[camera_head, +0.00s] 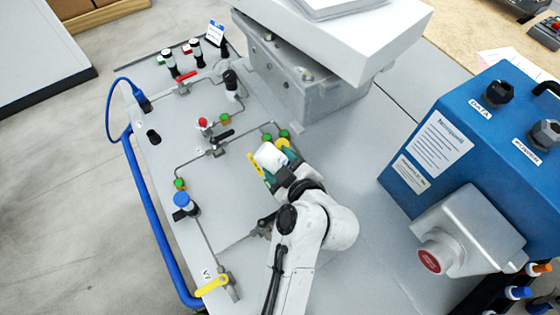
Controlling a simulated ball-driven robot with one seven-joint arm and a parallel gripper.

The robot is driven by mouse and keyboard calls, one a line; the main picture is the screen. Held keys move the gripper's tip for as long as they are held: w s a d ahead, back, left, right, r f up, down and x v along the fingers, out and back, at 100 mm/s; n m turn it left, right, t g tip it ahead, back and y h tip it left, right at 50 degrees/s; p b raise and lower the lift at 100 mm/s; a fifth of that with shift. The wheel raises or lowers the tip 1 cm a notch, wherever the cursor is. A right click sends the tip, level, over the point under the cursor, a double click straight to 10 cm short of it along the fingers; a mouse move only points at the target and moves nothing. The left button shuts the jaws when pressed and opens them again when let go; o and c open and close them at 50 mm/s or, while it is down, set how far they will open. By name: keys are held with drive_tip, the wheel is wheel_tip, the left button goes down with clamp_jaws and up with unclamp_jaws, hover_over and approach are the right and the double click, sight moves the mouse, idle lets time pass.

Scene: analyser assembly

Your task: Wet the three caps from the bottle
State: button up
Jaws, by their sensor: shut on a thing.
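Two green caps (284,134) and (266,138) are on tubing just beyond the bottle. Another green cap (225,118) is farther back and left, beside a red-topped valve. A further green cap (179,184) is on the left near the blue-knobbed valve. I cannot tell whether any cap is wet, or which three are meant.
A grey block (300,85) with a white slab over it stands behind. A blue box (440,140) with a red-faced knob stands right. Valves with red (203,122), blue (181,199) and yellow (212,286) handles rise from the panel. Bare panel lies right of my gripper.

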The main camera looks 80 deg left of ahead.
sight(278, 152)
drive_tip(key=shift+r+p, duration=1.6)
drive_tip(key=shift+r, duration=0.95)
drive_tip(key=shift+f, duration=0.1)
